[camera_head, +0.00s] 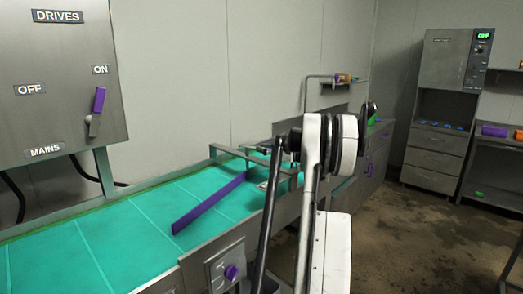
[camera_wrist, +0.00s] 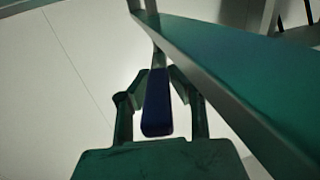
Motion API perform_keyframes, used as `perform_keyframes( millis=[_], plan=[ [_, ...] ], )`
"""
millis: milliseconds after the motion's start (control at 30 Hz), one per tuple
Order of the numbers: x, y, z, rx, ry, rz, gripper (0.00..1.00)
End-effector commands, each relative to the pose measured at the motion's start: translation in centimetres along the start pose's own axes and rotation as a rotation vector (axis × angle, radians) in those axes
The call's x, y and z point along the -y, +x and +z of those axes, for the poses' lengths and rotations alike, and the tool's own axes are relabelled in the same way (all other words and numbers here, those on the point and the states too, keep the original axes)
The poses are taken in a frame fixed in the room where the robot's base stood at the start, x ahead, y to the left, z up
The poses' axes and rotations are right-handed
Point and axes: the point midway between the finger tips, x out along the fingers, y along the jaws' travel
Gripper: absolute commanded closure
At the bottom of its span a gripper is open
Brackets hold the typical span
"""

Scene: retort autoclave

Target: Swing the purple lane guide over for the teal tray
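The purple lane guide (camera_head: 208,203) is a long thin bar lying diagonally across the green-teal belt (camera_head: 135,225) in the head view. Its far end runs toward the metal frame near my wrist. In the wrist view, my gripper (camera_wrist: 159,78) has its two fingers on either side of a dark blue-purple block (camera_wrist: 157,108) on a grey rod. The fingertips are close to the block's sides; I cannot tell whether they press on it. In the head view my arm hides the fingers. I cannot make out a teal tray separate from the belt.
A metal rail (camera_head: 250,158) stands over the belt beside my wrist. A purple knob (camera_head: 231,272) is on the belt's front side. A switch panel (camera_head: 62,75) with a purple lever (camera_head: 98,101) is on the left wall. A cabinet (camera_head: 444,110) stands at the back right, with open floor before it.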

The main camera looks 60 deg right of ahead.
Motion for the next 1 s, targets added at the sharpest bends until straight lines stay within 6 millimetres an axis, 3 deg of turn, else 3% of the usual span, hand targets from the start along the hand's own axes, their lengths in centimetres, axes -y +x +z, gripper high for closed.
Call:
perform_keyframes(
  millis=[33, 133, 467, 667, 1000],
  plan=[
    [0.1, 0.0, 0.1, 0.001, 0.0, -0.002, 0.75],
    [0.1, 0.0, 0.1, 0.001, 0.0, -0.002, 0.62],
    [0.0, -0.4, 0.0, 0.001, 0.0, 0.0, 0.62],
    [-0.1, -3.0, 0.0, 0.001, 0.0, 0.002, 0.62],
    [-0.1, -9.5, 0.0, 0.001, 0.0, 0.002, 0.62]
  ],
)
